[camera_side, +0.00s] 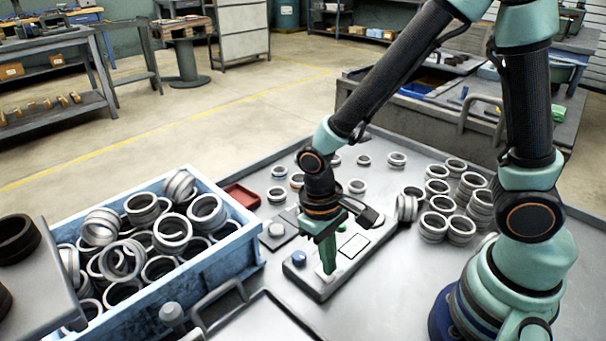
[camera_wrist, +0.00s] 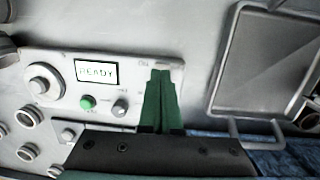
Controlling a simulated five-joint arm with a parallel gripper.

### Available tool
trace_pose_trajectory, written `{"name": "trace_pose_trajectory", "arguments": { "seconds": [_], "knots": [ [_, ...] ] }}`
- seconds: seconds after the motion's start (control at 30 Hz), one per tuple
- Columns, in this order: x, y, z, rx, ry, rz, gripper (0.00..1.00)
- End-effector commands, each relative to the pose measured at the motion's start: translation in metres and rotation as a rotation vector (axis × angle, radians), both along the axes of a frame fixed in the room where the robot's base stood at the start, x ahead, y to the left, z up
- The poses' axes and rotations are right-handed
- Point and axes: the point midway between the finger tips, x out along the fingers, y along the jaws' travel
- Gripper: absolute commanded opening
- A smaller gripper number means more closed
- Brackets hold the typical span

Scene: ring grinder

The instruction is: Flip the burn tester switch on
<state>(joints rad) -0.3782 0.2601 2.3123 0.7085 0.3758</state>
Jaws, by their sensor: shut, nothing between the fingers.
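The burn tester is a long pale grey panel (camera_side: 318,285) on the metal bench; it also shows in the wrist view (camera_wrist: 60,58). Its display (camera_wrist: 96,71) reads READY. Beside the display are a large round grey knob (camera_wrist: 42,83), a green button (camera_wrist: 87,103) and a small grey control (camera_wrist: 120,107). My gripper (camera_wrist: 162,73) is shut and empty, its green fingers pointing down at one end of the panel; it also shows in the side view (camera_side: 327,271). A pale patch (camera_wrist: 174,64) lies by the fingertips. The switch and its position cannot be made out; the fingers may hide it.
A blue crate (camera_side: 215,258) full of metal rings stands left of the tester. Loose rings (camera_side: 440,215) stand to its right, with several behind it. A red tray (camera_side: 241,196) lies behind the crate. A grey tray (camera_wrist: 265,65) with a handle lies near the tester.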

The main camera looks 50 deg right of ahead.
Motion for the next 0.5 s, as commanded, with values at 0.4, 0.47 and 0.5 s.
{"name": "trace_pose_trajectory", "arguments": {
  "seconds": [0.4, 0.47, 0.5],
  "knots": [
    [-0.012, 0.003, 0.072, -0.004, 0.002, 0.008, 0.0],
    [-0.014, 0.003, 0.082, -0.004, 0.002, 0.008, 0.0],
    [-0.015, 0.003, 0.089, -0.004, 0.002, 0.008, 0.0]
  ]
}}
